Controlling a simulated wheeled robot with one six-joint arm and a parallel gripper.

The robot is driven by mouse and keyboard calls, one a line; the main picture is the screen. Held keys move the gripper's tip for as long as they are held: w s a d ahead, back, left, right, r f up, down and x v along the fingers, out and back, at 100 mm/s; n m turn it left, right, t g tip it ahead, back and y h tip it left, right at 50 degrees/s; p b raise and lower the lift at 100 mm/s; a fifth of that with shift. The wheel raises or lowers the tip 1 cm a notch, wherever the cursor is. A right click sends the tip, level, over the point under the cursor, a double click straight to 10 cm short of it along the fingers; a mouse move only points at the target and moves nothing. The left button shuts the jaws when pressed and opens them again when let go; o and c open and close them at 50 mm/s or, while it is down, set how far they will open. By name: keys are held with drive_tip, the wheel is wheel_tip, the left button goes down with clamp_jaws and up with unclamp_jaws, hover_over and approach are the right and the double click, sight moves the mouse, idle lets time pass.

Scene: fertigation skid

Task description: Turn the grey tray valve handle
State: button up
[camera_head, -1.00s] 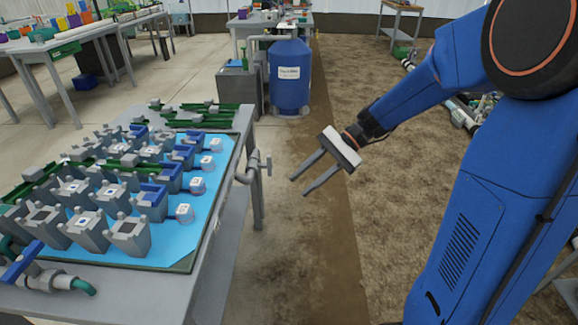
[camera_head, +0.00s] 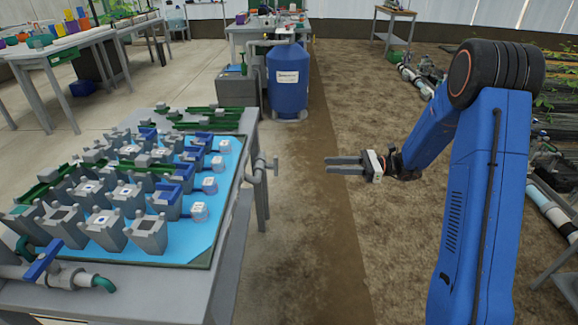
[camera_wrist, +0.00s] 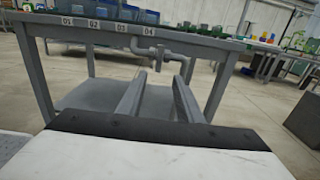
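The grey tray valve (camera_head: 258,170) sticks out from the right side of the tray bench, on a short bent grey pipe. In the wrist view the valve (camera_wrist: 158,53) hangs below the bench edge, just beyond my fingertips in the picture. My gripper (camera_head: 328,165) is open and empty, to the right of the valve with clear space between them. Its fingers point left toward the bench. Both fingers also show in the wrist view (camera_wrist: 158,90).
The bench (camera_head: 225,262) carries a blue tray of grey and blue fittings. A blue-handled valve (camera_head: 42,262) sits at its front left corner. A blue barrel (camera_head: 288,80) stands behind. The floor between my gripper and the bench is clear.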

sight(273, 166)
drive_tip(key=a, duration=1.7)
drive_tip(key=shift+w, duration=0.25)
drive_tip(key=shift+a, duration=0.1)
clamp_jaws()
